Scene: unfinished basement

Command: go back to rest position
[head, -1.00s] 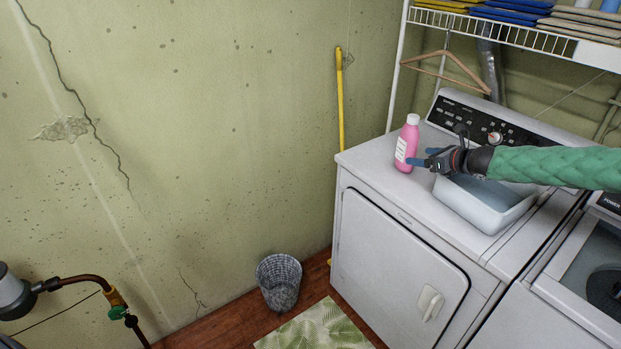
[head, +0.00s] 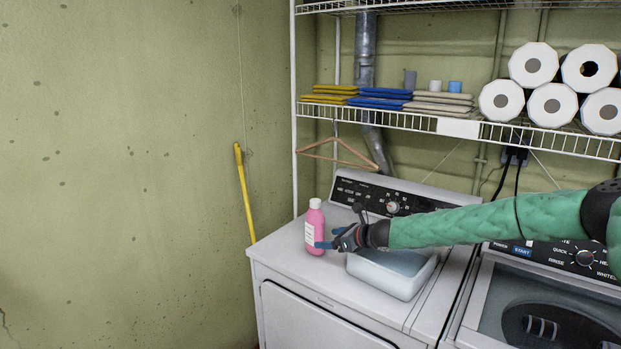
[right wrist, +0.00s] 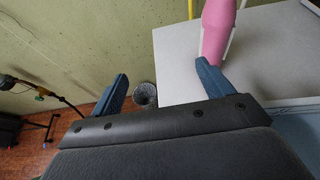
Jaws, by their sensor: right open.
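My right gripper (head: 326,243) reaches in from the right over the dryer top, beside a pink bottle with a white cap (head: 315,229). The bottle stands upright on the dryer (head: 283,246). In the right wrist view my right gripper (right wrist: 160,88) has its two blue fingers wide apart with nothing between them. The pink bottle (right wrist: 217,28) shows there just beyond the right-hand finger; I cannot tell whether they touch. My left gripper is not in view.
A pale tub (head: 395,273) sits on the dryer beneath my right forearm. A washer (head: 480,300) stands to the right. A wire shelf (head: 400,119) holds folded cloths and paper rolls (head: 533,65). A hanger (head: 337,152) hangs below it. A yellow pole (head: 245,195) leans at the wall.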

